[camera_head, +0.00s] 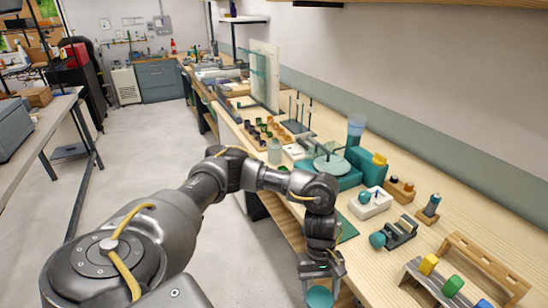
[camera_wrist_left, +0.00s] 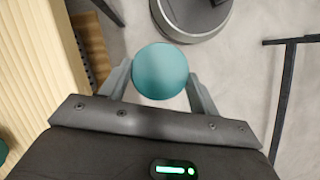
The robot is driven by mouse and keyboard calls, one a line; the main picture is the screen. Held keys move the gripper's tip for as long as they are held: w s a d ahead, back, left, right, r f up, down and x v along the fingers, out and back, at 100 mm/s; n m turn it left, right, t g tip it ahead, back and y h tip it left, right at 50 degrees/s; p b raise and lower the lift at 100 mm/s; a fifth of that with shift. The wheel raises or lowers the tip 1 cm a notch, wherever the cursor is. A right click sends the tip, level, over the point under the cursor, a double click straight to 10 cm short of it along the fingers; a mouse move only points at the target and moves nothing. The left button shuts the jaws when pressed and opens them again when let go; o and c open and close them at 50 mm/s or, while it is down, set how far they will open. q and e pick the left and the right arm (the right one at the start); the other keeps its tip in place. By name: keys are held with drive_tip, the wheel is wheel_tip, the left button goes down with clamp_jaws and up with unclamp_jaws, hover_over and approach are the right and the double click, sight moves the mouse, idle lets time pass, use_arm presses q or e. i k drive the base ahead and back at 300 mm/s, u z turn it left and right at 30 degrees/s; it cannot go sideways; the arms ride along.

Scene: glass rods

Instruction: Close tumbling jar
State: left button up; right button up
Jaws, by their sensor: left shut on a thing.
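My left gripper (camera_head: 321,276) is in front of the bench's near edge, low in the head view. It is shut on a teal round piece (camera_head: 320,297), which looks like a lid. In the left wrist view the teal piece (camera_wrist_left: 160,71) sits between the two fingers, with floor beyond it. On the bench, a dark grey device (camera_head: 402,233) has a rounded teal end (camera_head: 377,240) at its left; it may be the tumbling jar, but I cannot tell for sure. My right gripper is not in view.
A white box (camera_head: 370,205) and a teal machine (camera_head: 335,172) stand farther back. The wooden bench edge (camera_wrist_left: 40,70) runs along the left of the wrist view. Floor left of the bench is clear.

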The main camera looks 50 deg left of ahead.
sight(275, 149)
drive_tip(key=u, duration=2.6)
drive_tip(key=i, duration=3.9)
drive_tip(key=z, duration=3.75)
